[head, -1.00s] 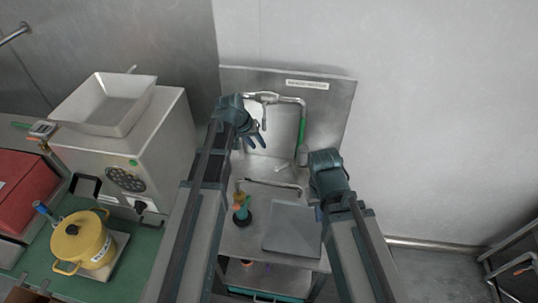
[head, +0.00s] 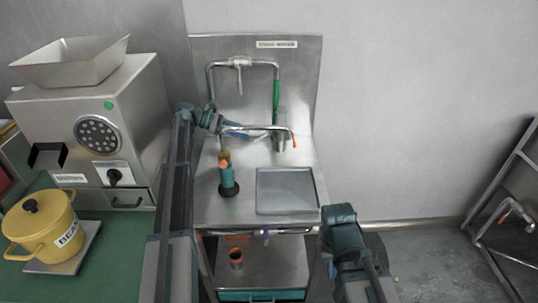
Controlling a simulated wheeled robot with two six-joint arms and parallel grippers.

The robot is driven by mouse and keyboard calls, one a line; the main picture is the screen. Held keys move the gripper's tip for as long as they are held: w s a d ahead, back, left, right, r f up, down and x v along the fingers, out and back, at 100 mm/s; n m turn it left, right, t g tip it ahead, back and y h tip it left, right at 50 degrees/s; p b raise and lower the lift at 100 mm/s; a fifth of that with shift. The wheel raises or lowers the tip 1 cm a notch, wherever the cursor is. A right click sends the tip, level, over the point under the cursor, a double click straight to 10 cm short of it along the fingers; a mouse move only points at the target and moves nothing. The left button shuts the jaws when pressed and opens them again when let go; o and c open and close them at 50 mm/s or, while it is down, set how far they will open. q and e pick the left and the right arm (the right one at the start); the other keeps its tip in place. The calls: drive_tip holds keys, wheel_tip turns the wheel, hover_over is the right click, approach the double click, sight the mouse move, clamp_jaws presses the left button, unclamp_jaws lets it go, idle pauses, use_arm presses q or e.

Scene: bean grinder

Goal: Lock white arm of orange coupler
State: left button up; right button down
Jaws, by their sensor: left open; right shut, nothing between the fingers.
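On the steel stand, an orange and teal upright fitting (head: 228,178) stands on a dark round base left of the flat grey plate. A small orange piece (head: 293,140) sits at the right end of the low bent pipe. I cannot tell which orange part is the coupler, and no white arm can be made out. My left gripper (head: 240,133) is open beside the low pipe, above the upright fitting; contact with the pipe is unclear. My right gripper (head: 328,212) is shut and empty at the stand's right front corner, apart from both orange parts.
A grinder (head: 125,118) with a metal hopper (head: 75,62) and a yellow pot (head: 38,225) stand at left. The grey plate (head: 286,191) fills the stand's right front. Open floor and a metal rack are at right.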

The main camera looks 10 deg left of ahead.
sight(260, 137)
use_arm(q)
drive_tip(key=b+x, duration=0.2)
drive_tip(key=x, duration=0.5)
drive_tip(key=shift+b, duration=0.4)
drive_tip(key=shift+w+d+f, duration=0.1)
drive_tip(key=shift+w+d, duration=0.05)
drive_tip(key=shift+d, duration=0.1)
clamp_jaws()
idle(1.1)
